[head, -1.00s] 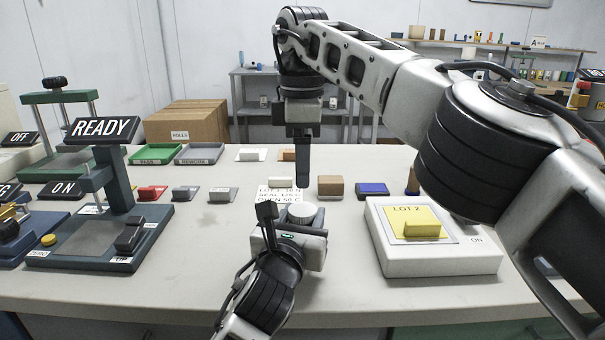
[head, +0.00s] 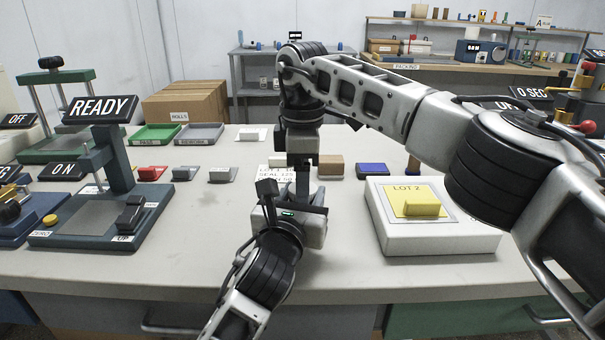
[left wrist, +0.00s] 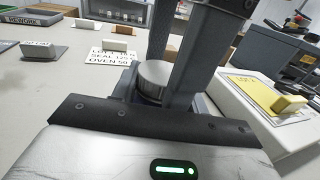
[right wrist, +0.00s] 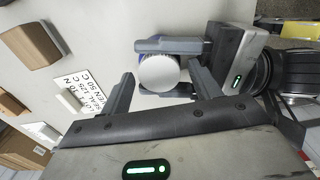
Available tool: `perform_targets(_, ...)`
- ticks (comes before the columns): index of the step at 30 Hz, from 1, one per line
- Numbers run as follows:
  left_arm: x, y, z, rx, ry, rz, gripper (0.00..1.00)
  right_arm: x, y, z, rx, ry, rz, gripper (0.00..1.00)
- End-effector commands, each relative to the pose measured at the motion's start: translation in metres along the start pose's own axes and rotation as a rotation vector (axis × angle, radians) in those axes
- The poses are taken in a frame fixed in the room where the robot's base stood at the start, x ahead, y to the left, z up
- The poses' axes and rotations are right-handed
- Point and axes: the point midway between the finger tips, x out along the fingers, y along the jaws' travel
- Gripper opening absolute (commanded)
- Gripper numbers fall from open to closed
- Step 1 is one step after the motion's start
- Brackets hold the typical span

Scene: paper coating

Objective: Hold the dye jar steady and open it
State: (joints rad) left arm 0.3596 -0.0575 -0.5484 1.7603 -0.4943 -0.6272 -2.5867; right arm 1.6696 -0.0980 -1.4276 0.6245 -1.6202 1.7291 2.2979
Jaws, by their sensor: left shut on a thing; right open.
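The dye jar (right wrist: 158,73) shows its round silver-white lid in the right wrist view, with a little blue beside it. The lid also shows in the left wrist view (left wrist: 153,77). My left gripper (right wrist: 165,68) is shut on the jar's body, one finger on each side below the lid. My right gripper (right wrist: 163,88) is open and points down from above, its fingers apart on either side of the lid. It also shows in the head view (head: 302,190). Whether its fingers touch the lid I cannot tell. In the head view the jar is hidden by my grippers.
A white scale-like box (head: 430,235) with a yellow block stands to the right. A printed card (head: 270,173) and a brown block (head: 330,165) lie behind the grippers. A press with a READY sign (head: 100,190) stands left. The table between press and left gripper is clear.

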Motion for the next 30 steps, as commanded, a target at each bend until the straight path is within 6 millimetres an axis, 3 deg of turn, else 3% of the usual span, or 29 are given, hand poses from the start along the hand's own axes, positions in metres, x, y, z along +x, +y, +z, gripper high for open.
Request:
perform_targets(2, 0.0, 0.0, -0.005, -0.001, 0.011, 0.0, 0.0, 0.0, 0.0, 0.0, 0.0, 0.0, 0.0, 0.6)
perform_targets(6, 0.0, 0.0, -0.005, -0.001, 0.011, 0.0, 0.0, 0.0, 0.0, 0.0, -0.001, 0.0, -0.001, 0.21)
perform_targets(10, 0.0, 0.0, -0.005, -0.001, 0.011, 0.0, 0.0, 0.0, 0.0, 0.0, -0.001, 0.0, -0.002, 0.17)
perform_targets(11, 0.0, 0.0, -0.005, -0.001, 0.011, 0.0, 0.0, 0.0, 0.0, 0.0, -0.001, 0.0, -0.002, 0.47)
perform_targets(13, 0.0, 0.0, -0.005, -0.001, 0.011, 0.001, 0.0, 0.0, -0.001, 0.0, -0.002, 0.0, -0.002, 0.66)
perform_targets(22, 0.0, 0.0, -0.004, 0.0, 0.01, 0.001, 0.0, -0.002, 0.0, 0.0, -0.001, 0.0, 0.0, 0.66)
perform_targets(30, 0.0, 0.0, -0.004, 0.0, 0.01, 0.001, 0.0, -0.036, 0.0, -0.001, 0.0, 0.0, 0.002, 0.66)
